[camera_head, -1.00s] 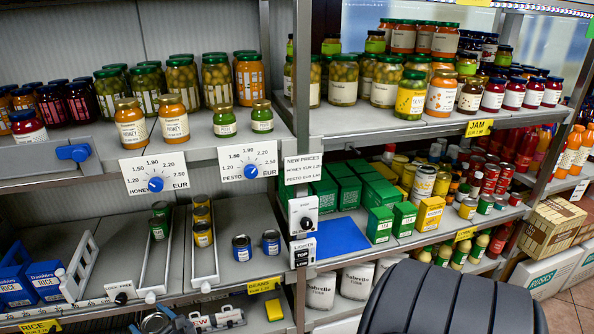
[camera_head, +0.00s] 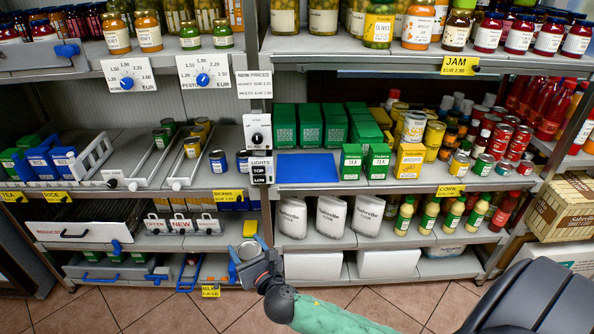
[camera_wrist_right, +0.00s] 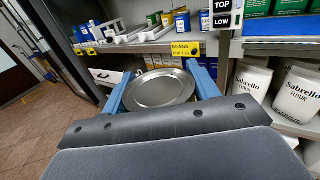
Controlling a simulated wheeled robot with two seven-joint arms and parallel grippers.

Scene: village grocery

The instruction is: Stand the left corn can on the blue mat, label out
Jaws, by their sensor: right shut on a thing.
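The blue mat (camera_head: 307,168) lies bare on the middle shelf, left of the green tea boxes. My right gripper (camera_head: 252,264) is low in front of the shelves, below and left of the mat. It is shut on a can (camera_head: 247,250) whose round silver end shows; this end also shows between the blue fingers (camera_wrist_right: 162,90) in the right wrist view (camera_wrist_right: 160,88). Yellow cans (camera_head: 434,138) stand on the shelf above the corn price tag (camera_head: 450,190). My left gripper is not in view.
Green tea boxes (camera_head: 351,162) stand right beside the mat. White flour bags (camera_head: 331,214) stand on the shelf below. The floor in front is open.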

